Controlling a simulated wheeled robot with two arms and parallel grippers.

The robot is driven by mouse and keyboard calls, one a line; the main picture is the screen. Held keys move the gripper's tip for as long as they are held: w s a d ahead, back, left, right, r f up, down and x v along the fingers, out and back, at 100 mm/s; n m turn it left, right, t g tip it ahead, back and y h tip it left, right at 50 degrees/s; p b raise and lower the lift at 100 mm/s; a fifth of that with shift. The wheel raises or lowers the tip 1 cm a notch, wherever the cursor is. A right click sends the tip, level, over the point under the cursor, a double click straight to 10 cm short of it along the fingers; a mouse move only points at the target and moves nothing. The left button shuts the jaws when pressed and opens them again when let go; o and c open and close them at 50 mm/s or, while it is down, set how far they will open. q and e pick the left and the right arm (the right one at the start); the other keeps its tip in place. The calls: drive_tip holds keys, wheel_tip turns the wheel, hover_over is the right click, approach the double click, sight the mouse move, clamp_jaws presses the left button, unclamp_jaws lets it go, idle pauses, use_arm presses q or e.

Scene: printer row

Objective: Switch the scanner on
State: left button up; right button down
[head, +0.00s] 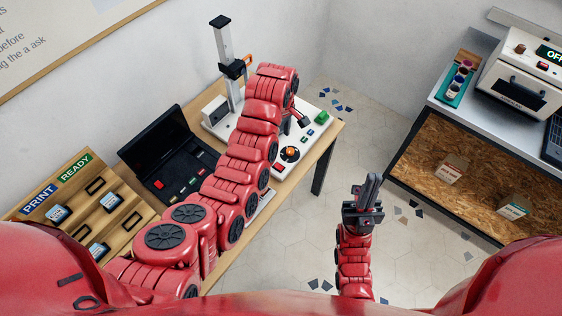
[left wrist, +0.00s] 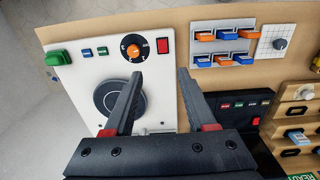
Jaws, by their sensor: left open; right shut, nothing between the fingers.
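The scanner appears to be the white-based device (head: 218,126) with an upright column (head: 224,55) at the back of the wooden table. In the left wrist view its white panel (left wrist: 78,85) carries a round dark turntable (left wrist: 112,98), an orange dial (left wrist: 133,49), a red switch (left wrist: 162,45) and a green button (left wrist: 57,58). My left gripper (left wrist: 160,73) is open and empty above the panel, with the red switch just beyond its fingertips, apparently untouched. In the head view my left arm hides part of the scanner. My right gripper (head: 371,188) is shut and empty over the floor.
A black open case (head: 152,150) and a PRINT/READY rack (head: 120,222) stand left of my left arm. Orange and blue clips (left wrist: 238,35) lie near the panel. A white machine (head: 515,85) with a partly visible display stands on the right bench (head: 435,105).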

use_arm(q)
drive_tip(key=b, duration=0.9)
hover_over(281, 168)
wheel_tip(281, 168, down, 10)
drive_tip(key=shift+r, duration=0.1)
drive_tip(key=shift+f+p, duration=0.55)
drive_tip(key=shift+p, duration=0.45)
wheel_tip(281, 168, down, 5)
drive_tip(key=shift+r+p, duration=0.1)
drive_tip(key=shift+p, duration=0.5)
drive_tip(key=shift+f, duration=0.85)
drive_tip(key=shift+c, duration=0.3)
clamp_jaws()
